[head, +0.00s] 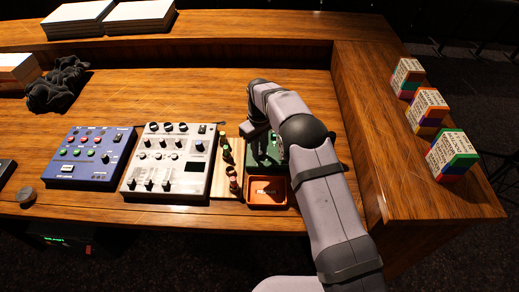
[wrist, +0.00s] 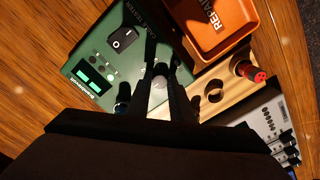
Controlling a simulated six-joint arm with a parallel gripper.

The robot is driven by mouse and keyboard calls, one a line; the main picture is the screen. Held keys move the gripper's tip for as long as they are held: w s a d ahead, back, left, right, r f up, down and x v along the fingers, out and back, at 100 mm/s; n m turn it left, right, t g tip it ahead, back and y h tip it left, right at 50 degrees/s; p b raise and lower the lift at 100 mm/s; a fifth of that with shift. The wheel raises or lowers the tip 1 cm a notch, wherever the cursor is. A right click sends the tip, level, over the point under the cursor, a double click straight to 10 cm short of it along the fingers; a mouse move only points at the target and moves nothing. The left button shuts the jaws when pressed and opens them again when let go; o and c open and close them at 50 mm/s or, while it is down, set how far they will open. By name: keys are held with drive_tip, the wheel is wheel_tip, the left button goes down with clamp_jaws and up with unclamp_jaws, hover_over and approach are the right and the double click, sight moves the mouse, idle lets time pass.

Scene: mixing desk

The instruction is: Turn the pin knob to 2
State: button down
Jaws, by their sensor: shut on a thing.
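A green box (wrist: 120,40) with a black rocker switch (wrist: 123,39) and a small lit green display (wrist: 90,76) fills the upper middle of the wrist view. In the head view the green box (head: 265,168) is mostly hidden behind my arm. My gripper (wrist: 160,75) points down at the box, its dark fingers on either side of a small grey knob (wrist: 158,82), taken as the pin knob. My gripper (head: 265,160) also shows in the head view over the box. The knob's pointer and scale marks cannot be read.
An orange tray (head: 267,205) marked REPAIR sits in front of the box. A wooden rack (head: 222,186) with small knobs stands left of it, then a white mixer (head: 180,182) and a blue mixer (head: 95,183). Several coloured boxes line the right ledge.

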drive_tip(key=m+b, duration=0.1)
drive_tip(key=m, duration=1)
drive_tip(key=shift+r+b, duration=0.1)
drive_tip(key=shift+b, duration=0.2)
drive_tip(key=shift+w, duration=0.1)
idle(0.3)
drive_tip(key=c, duration=1.6)
unclamp_jaws()
drive_tip(key=shift+o, duration=0.2)
drive_tip(key=shift+r+b, duration=1.05)
drive_tip(key=shift+r, duration=2.55)
